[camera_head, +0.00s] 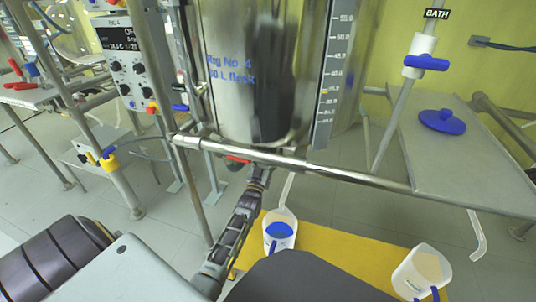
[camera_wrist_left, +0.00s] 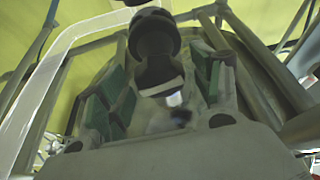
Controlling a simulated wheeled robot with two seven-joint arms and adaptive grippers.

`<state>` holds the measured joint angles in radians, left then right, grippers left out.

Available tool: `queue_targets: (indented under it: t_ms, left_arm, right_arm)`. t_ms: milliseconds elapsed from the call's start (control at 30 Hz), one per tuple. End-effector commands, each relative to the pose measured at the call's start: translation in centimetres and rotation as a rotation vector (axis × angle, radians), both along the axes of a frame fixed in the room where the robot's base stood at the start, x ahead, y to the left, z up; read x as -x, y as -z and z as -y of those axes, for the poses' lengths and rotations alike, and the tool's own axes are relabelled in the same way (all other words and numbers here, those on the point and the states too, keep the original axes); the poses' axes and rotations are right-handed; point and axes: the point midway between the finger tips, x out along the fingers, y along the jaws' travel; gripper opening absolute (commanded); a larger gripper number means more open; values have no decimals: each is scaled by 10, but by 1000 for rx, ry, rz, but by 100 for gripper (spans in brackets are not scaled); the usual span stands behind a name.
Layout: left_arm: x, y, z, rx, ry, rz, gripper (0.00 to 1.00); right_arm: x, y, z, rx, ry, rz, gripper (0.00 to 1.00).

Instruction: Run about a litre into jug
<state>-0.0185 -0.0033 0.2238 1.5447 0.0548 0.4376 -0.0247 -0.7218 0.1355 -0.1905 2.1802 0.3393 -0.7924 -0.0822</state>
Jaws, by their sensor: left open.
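A white jug (camera_head: 279,242) stands on a yellow mat (camera_head: 345,262) in the head view, with something blue showing inside. A clear outlet tube (camera_head: 288,188) comes down from under the metal vessel (camera_head: 258,80) towards the jug's mouth. My left gripper (camera_head: 261,172) reaches up under the vessel, beside a red part (camera_head: 238,158). In the left wrist view the open left gripper (camera_wrist_left: 160,98) has its green pads on either side of a dark knob-like fitting (camera_wrist_left: 155,60), with gaps visible. Whether the pads touch it is unclear. The right gripper is not in view.
A second white jug (camera_head: 422,270) with a blue handle stands at right on the mat. A metal rail (camera_head: 330,172) crosses in front of the vessel. A grey bench (camera_head: 440,150) carries a blue lid (camera_head: 442,121). A control box (camera_head: 130,65) is at left.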

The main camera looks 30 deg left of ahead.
Motion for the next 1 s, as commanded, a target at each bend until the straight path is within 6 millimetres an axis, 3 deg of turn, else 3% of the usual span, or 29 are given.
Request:
queue_targets:
  t_ms: [533, 867, 1000]
  left_arm:
    - [-9, -4, -2, 0, 0, 1, 64]
    - [-8, -4, -2, 0, 0, 0, 22]
    - [-8, -4, -2, -5, 0, -1, 19]
  right_arm:
    - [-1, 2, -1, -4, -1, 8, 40]
    - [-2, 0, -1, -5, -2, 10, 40]
    - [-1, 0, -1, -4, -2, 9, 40]
